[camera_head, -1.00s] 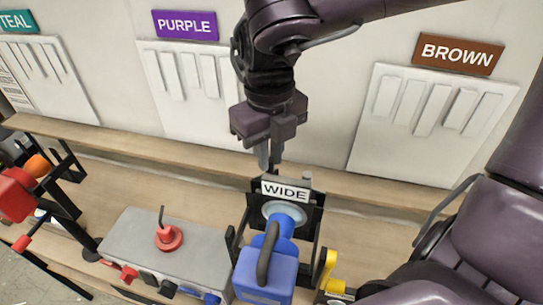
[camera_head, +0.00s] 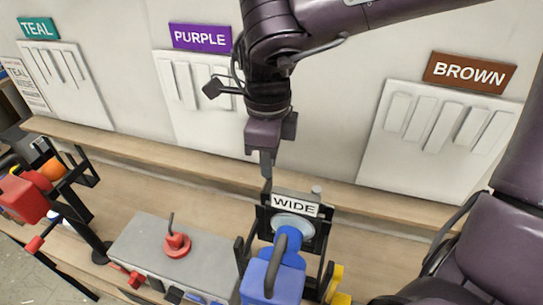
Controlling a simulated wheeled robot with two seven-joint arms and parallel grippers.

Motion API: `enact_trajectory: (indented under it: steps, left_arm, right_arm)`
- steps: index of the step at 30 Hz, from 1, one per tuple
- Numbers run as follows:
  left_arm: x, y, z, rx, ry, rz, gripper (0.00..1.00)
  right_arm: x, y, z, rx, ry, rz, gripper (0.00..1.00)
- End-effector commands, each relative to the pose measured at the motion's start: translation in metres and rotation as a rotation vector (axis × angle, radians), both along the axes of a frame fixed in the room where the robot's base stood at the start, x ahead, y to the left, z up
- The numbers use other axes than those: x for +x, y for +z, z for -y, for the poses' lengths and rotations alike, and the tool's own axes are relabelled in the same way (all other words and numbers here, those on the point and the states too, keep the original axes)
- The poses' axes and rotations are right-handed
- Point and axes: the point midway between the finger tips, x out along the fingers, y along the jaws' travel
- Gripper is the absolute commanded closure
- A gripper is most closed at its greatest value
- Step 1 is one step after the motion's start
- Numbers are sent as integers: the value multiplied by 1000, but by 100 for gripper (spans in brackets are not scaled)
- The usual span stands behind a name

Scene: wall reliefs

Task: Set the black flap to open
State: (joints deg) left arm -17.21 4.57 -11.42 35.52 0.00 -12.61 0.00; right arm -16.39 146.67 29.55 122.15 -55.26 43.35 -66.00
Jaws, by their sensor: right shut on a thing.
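A black flap (camera_head: 263,218) stands roughly upright behind a blue fixture on the bench, with a white label reading WIDE (camera_head: 295,205) and a round pale disc on its front. My right gripper (camera_head: 267,181) comes down from above. Its narrow fingertips are shut at the top left edge of the black flap, just left of the label. The exact contact is small and partly hidden. The blue fixture (camera_head: 273,280) covers the flap's lower part. My left gripper is not in view.
A grey box (camera_head: 145,243) with a red knob (camera_head: 176,243) stands to the left. A black stand with red parts (camera_head: 24,199) and an orange ball (camera_head: 53,169) is at far left. A yellow part (camera_head: 336,280) is right of the flap. Panels labelled TEAL, PURPLE and BROWN (camera_head: 468,72) line the wall.

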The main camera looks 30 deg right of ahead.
Motion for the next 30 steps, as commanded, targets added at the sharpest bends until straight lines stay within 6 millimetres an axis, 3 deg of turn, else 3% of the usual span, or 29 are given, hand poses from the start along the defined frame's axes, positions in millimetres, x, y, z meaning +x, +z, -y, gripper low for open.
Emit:
enact_trajectory:
  steps: [21, 22, 24, 26, 30]
  left_arm:
    - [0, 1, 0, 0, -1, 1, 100]
    - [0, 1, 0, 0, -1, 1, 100]
    - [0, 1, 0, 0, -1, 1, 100]
    - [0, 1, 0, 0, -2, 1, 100]
    - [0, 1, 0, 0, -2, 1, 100]
  right_arm:
    - [2, -1, -2, 0, 73, 0, 100]
    - [2, -1, -2, 0, 73, 0, 82]
    - [2, -1, -2, 0, 72, 0, 73]
    - [2, -1, -2, 0, 72, 0, 65]
    - [2, -1, -2, 0, 72, 0, 64]
